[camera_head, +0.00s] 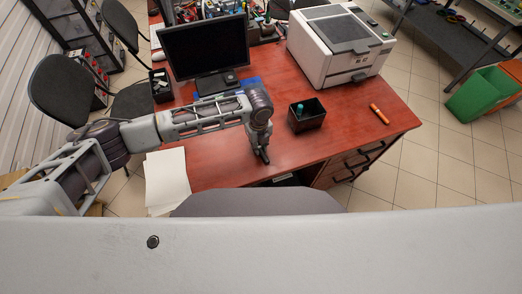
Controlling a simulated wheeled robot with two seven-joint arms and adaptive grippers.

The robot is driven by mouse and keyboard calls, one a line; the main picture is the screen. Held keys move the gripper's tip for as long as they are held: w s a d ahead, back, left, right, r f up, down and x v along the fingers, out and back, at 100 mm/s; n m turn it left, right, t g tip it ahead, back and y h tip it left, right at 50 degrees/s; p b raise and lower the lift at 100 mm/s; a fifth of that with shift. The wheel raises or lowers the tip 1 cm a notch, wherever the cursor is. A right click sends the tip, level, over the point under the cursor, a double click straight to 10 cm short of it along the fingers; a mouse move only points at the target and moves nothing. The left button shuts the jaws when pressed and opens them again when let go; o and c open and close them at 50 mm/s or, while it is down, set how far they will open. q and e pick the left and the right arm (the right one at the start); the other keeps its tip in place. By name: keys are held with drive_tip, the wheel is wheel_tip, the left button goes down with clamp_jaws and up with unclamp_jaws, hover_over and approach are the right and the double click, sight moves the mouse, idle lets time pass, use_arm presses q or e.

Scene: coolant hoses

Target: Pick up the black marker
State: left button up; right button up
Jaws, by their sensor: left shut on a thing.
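My left gripper (262,154) reaches over the red-brown desk (220,165) near its front edge, to the left of the black pen cup. Its fingers point down and are shut on a small dark thing, which looks like the black marker; the fingers hide most of it. I cannot tell whether it touches the desk top. An orange marker (379,114) lies on the right part of the desk, apart from the gripper. My right gripper is not in view.
A black pen cup (307,122) with a teal item stands right of the gripper. A monitor (205,48) and a white printer (340,45) stand behind. Paper sheets (166,180) lie at the left front edge. A grey chair (258,203) stands at the front.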

sight(259, 146)
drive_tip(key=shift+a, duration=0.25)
use_arm(q)
drive_tip(key=shift+r, duration=0.45)
wheel_tip(259, 146, up, 9)
drive_tip(key=shift+o, duration=0.5)
clamp_jaws()
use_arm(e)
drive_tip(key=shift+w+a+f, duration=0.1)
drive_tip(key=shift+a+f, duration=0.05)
